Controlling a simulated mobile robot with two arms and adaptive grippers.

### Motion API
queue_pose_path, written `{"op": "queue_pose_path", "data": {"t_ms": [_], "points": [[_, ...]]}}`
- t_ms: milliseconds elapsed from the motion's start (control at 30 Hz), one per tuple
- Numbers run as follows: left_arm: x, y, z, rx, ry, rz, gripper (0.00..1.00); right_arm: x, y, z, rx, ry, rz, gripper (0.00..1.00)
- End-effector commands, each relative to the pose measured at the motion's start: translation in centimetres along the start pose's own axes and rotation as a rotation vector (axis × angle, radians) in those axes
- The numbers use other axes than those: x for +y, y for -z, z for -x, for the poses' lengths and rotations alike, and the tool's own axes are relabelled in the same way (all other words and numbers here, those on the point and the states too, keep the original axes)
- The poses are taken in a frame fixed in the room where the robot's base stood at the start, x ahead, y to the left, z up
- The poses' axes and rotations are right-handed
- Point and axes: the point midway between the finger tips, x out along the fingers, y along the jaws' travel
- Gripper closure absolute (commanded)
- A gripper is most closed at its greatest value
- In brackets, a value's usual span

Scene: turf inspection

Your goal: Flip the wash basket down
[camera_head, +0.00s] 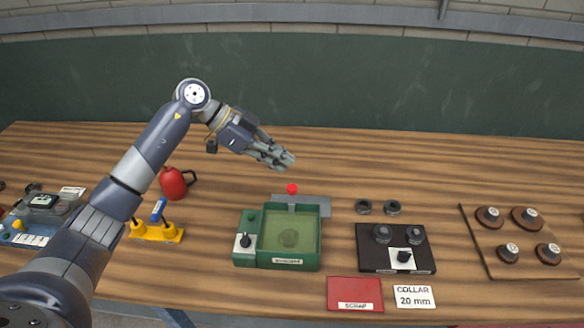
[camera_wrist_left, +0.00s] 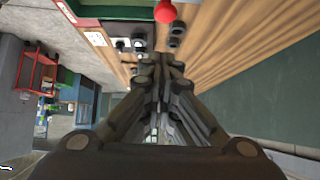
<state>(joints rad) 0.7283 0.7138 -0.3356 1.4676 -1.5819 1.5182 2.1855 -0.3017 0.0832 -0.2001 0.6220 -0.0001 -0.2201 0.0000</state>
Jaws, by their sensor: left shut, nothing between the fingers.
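The green wash unit (camera_head: 312,255) stands on the wooden table at the middle, with a green knob and a black knob on its left side. Its open tank has a greenish inside with a round shape at the bottom. A grey plate (camera_head: 315,205) with a red ball (camera_head: 292,188) is raised at its back edge; I cannot tell how it joins the basket. My left gripper (camera_head: 287,161) is shut and empty, above and behind the red ball, apart from it. In the left wrist view the red ball (camera_wrist_left: 165,11) shows beyond the closed fingertips (camera_wrist_left: 165,62). My right gripper is not in view.
A red can (camera_head: 174,184) and a yellow stand (camera_head: 157,232) are left of the unit. The table behind is clear.

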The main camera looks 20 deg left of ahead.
Motion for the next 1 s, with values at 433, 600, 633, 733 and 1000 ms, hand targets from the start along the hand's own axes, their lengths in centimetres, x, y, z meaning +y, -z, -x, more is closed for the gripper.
{"op": "queue_pose_path", "data": {"t_ms": [433,600,633,733,1000], "points": [[0.0,-0.3,7.1,-0.002,0.000,0.001,1.00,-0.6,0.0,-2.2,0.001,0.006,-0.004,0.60],[0.0,-0.2,7.5,-0.001,-0.002,0.002,1.00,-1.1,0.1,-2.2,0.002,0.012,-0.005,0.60],[0.0,-0.2,7.5,-0.001,-0.002,0.002,1.00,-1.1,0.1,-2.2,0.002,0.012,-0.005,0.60],[0.0,-0.2,7.5,-0.001,-0.002,0.001,1.00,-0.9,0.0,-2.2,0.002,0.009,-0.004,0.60],[0.0,-0.2,7.4,-0.001,-0.002,0.001,1.00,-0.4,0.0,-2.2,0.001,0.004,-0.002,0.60]]}}
